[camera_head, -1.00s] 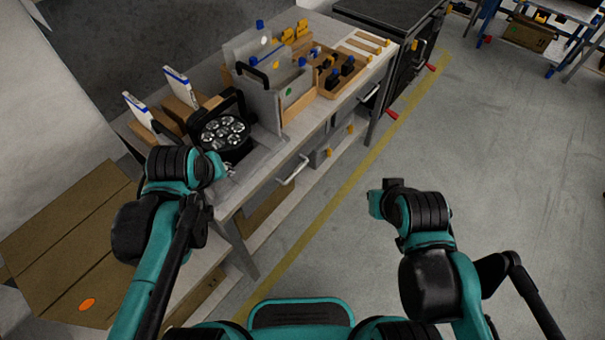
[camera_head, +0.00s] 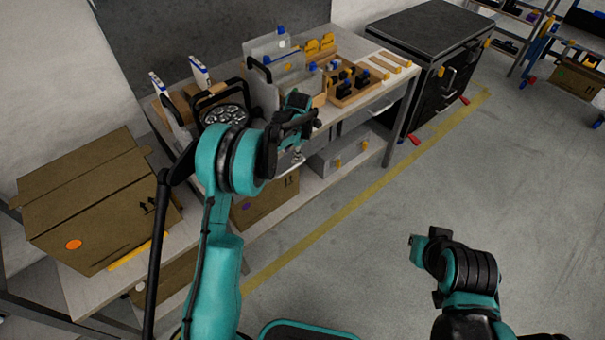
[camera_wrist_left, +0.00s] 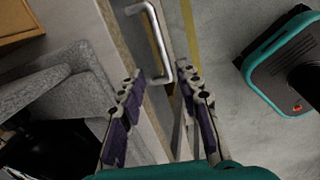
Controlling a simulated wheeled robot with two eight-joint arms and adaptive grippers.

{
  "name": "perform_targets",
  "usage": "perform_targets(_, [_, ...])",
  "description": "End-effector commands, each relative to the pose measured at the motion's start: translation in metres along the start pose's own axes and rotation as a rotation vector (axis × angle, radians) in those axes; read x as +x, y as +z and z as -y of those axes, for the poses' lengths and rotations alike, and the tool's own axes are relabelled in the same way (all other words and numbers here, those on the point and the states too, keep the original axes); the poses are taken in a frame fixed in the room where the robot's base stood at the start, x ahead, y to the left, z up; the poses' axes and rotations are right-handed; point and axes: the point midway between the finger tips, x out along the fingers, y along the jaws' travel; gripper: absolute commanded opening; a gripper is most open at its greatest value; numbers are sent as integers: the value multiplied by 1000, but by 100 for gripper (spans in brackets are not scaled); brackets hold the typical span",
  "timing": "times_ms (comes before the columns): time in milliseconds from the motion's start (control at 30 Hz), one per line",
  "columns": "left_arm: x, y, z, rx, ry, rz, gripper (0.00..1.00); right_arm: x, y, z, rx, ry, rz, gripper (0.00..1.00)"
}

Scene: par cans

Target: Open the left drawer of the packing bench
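The packing bench (camera_head: 335,115) stands at the upper middle of the head view, covered with goods. The left drawer's silver bar handle (camera_wrist_left: 158,45) shows in the left wrist view, just beyond and between my left fingertips. In the head view my left arm largely hides that drawer. The drawer looks shut. My left gripper (camera_wrist_left: 165,90) is open with nothing between its fingers; it points at the handle, apart from it as far as I can tell. In the head view it is at the bench front (camera_head: 297,157). My right gripper (camera_head: 416,242) is over the floor, its fingers unclear.
A par can (camera_head: 225,116) and a wooden organiser (camera_head: 350,88) stand on the bench top. A black cabinet (camera_head: 432,45) stands past the bench. The floor (camera_head: 490,180) at right is clear.

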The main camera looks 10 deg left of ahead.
Motion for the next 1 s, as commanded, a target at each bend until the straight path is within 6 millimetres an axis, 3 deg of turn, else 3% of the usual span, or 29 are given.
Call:
perform_targets(167, [22,4,-1,-78,-6,-16,34,2,2,0,0,0,0,0])
perform_targets(600, [87,3,0,-78,-6,-14,34,22,15,0,0,0,0,0])
perform_targets(1000, [95,3,0,-78,-6,-14,34,23,16,0,0,0,0,0])
